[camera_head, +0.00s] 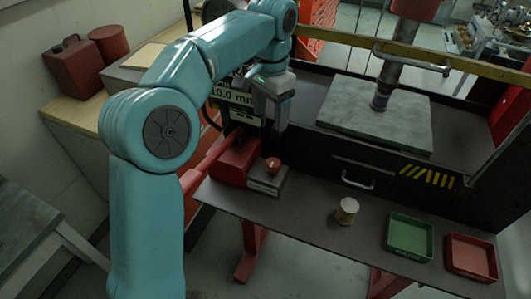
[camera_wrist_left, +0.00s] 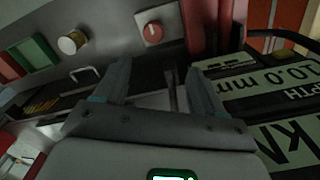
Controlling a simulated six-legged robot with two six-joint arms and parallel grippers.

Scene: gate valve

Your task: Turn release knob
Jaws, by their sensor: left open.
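The release knob (camera_head: 272,164) is a small red round knob on top of a grey block at the left part of the dark bench. In the left wrist view the knob (camera_wrist_left: 153,32) shows as a red disc with a pale mark, beyond the fingertips. My left gripper (camera_head: 281,122) hangs fingers-down above and slightly right of the knob, apart from it. In the left wrist view the left gripper (camera_wrist_left: 158,72) has its two fingers spread with nothing held between them. My right gripper is not in view.
A display panel (camera_head: 232,97) reading 10.0 mm stands close behind the left gripper. A red lever housing (camera_head: 238,160) adjoins the knob block. A pale cylinder (camera_head: 347,211), a green tray (camera_head: 410,235) and a red tray (camera_head: 471,257) sit to the right. A press ram (camera_head: 388,75) stands behind.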

